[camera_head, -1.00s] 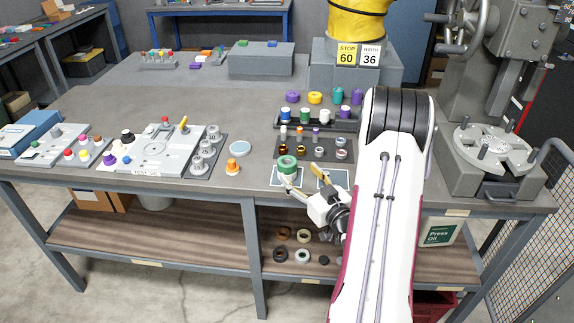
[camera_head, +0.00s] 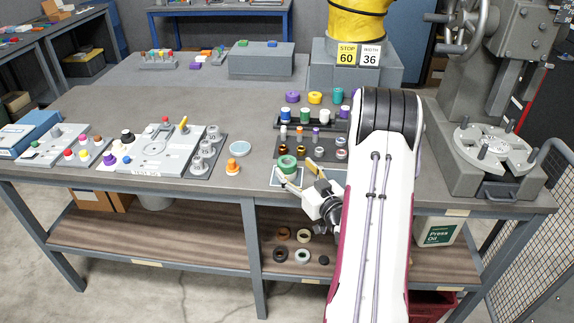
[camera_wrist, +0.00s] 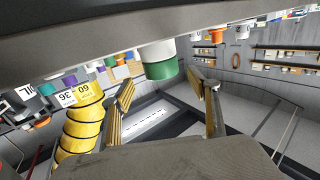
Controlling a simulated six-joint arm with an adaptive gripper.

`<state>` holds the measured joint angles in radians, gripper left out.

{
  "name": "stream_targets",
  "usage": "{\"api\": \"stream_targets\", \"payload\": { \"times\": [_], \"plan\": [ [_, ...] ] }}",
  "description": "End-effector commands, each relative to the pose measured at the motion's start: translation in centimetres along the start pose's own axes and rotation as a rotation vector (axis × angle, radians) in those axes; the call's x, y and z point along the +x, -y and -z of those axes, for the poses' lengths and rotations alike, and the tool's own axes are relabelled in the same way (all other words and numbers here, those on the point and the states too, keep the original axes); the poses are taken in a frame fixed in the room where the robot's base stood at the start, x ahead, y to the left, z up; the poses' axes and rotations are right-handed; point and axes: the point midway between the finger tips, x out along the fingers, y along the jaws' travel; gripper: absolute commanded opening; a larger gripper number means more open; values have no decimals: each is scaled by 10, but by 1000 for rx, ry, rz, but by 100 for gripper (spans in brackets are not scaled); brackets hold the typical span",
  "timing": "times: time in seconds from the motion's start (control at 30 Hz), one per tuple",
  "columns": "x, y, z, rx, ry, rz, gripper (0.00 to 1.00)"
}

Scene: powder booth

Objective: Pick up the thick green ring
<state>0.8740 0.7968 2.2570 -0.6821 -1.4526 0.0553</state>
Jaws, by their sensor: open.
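The thick green ring (camera_head: 287,162) sits near the front edge of the workbench, left of the arm. In the wrist view, which looks tilted over, the green ring (camera_wrist: 161,73) shows with a white cylindrical part against it. My gripper (camera_head: 292,168) is open and empty, reaching from the lower right, with its tips close to the ring in the picture. In the wrist view the ring appears between the two spread fingers, towards their tips. I cannot tell whether either finger touches it.
Just behind is a dark tray (camera_head: 290,149) of small rings and cylinders. An orange knob (camera_head: 233,167) and a pale blue disc (camera_head: 240,148) stand to the left. A grey press (camera_head: 490,150) is at the right. Several rings lie on the lower shelf (camera_head: 200,240).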

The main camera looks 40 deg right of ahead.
Motion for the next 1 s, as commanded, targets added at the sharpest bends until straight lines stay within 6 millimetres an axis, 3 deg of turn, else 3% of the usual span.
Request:
{"api": "stream_targets", "payload": {
  "times": [0.53, 1.0],
  "plan": [
    [46, 4, 2, 0, 2, 1, 60],
    [51, 4, 2, 0, 2, 1, 60]
  ]
}}
